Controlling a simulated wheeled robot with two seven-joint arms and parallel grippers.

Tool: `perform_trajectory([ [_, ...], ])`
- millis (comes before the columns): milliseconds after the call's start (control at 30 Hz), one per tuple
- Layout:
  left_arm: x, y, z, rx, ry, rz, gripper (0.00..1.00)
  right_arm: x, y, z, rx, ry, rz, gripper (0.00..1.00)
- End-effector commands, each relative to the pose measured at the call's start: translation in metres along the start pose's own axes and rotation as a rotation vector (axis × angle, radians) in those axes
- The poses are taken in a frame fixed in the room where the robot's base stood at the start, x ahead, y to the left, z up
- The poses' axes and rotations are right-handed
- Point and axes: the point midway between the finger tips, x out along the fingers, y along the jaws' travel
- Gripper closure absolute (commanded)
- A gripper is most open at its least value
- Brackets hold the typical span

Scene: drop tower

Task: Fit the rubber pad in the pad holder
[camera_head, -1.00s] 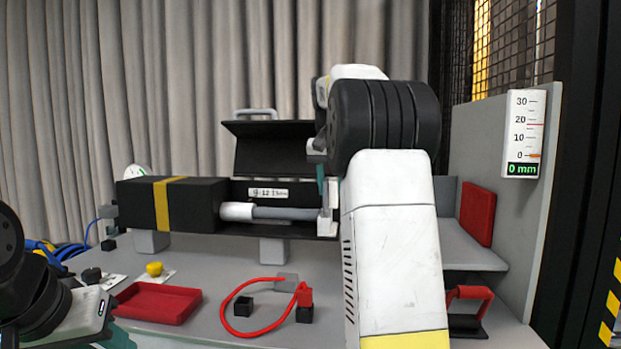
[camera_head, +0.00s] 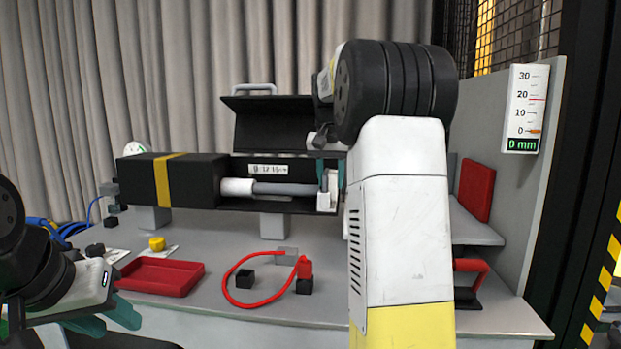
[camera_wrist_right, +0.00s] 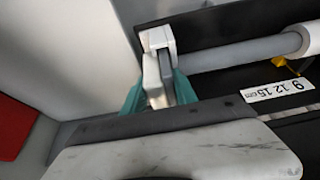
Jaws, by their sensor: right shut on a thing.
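My right gripper (camera_wrist_right: 158,92) is shut on a dark grey slab, which looks like the rubber pad (camera_wrist_right: 166,63). A white piece, which looks like the pad holder (camera_wrist_right: 159,38), sits right against the pad at the end of the grey rod. I cannot tell how far the pad is inside it. In the head view the right gripper (camera_head: 331,174) is at the right end of the black open-topped housing, with the white holder (camera_head: 325,200) just below; the pad is hard to make out there. My left gripper (camera_head: 108,318) is open and empty at the lower left.
The black housing (camera_head: 190,182) with a yellow band and raised lid (camera_head: 270,122) stands across the bench. A red tray (camera_head: 162,277), a yellow knob (camera_head: 157,244) and a red cable (camera_head: 240,300) lie in front. A 0 mm gauge (camera_head: 525,110) hangs on the right panel.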

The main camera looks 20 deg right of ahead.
Motion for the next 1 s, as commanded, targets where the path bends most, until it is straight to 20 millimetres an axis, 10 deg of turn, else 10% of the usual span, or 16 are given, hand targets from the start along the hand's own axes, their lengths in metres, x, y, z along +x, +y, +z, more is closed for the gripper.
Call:
perform_trajectory([
  [167,0.000,0.000,0.000,0.000,0.000,0.000,0.63,0.012,0.001,0.009,-0.005,-0.034,0.015,1.00],
  [200,0.000,0.000,0.000,0.000,0.000,0.000,0.63,0.012,0.001,0.009,-0.005,-0.035,0.015,0.58],
  [300,0.000,0.000,0.000,0.000,0.000,0.000,0.63,0.012,0.000,0.009,-0.004,-0.035,0.014,0.40],
  [733,0.000,0.000,0.000,0.000,0.000,0.000,0.63,0.008,-0.003,0.010,-0.008,-0.035,0.008,0.40],
  [1000,0.000,0.000,0.000,0.000,0.000,0.000,0.63,-0.036,-0.001,0.006,-0.003,-0.017,0.003,0.40],
])
